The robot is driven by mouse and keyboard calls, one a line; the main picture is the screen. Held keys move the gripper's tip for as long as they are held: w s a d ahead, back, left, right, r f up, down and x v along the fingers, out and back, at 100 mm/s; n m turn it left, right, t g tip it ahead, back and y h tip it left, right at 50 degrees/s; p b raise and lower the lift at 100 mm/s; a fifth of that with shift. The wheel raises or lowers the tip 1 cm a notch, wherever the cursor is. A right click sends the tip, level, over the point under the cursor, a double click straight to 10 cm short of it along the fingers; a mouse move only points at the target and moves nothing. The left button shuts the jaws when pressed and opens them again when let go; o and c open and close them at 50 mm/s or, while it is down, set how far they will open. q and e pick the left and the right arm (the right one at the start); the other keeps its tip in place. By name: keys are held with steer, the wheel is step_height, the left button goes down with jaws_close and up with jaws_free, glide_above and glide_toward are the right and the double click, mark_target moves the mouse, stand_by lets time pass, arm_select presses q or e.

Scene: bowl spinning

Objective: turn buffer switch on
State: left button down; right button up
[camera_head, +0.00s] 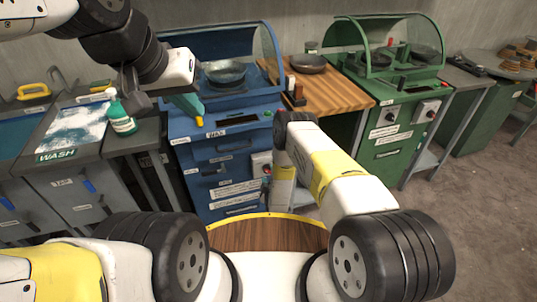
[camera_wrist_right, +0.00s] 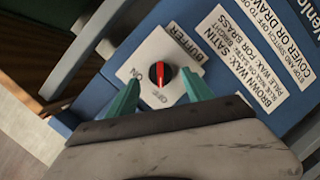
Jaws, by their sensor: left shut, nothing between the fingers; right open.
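The buffer switch (camera_wrist_right: 160,74) is a round black knob with a red bar, on a white plate (camera_wrist_right: 183,55) marked BUFFER, ON and OFF. Its red bar stands upright in the right wrist view, with OFF just below and ON to the left. My right gripper (camera_wrist_right: 160,90) is open, its green fingers either side of the knob; contact cannot be told. In the head view the switch plate (camera_head: 261,160) shows on the front of the blue machine, partly behind my right arm. My left gripper (camera_head: 190,106) is shut and empty, above the blue machine's left side.
The blue machine (camera_head: 215,165) has a metal bowl (camera_head: 225,71) under its clear hood. A wooden table (camera_head: 335,92) and a green machine (camera_head: 400,130) stand to its right. A green bottle (camera_head: 121,115) stands near the wash bench (camera_head: 72,130) at left.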

mark_target(268, 170)
steer(key=shift+x, duration=1.3)
jaws_close()
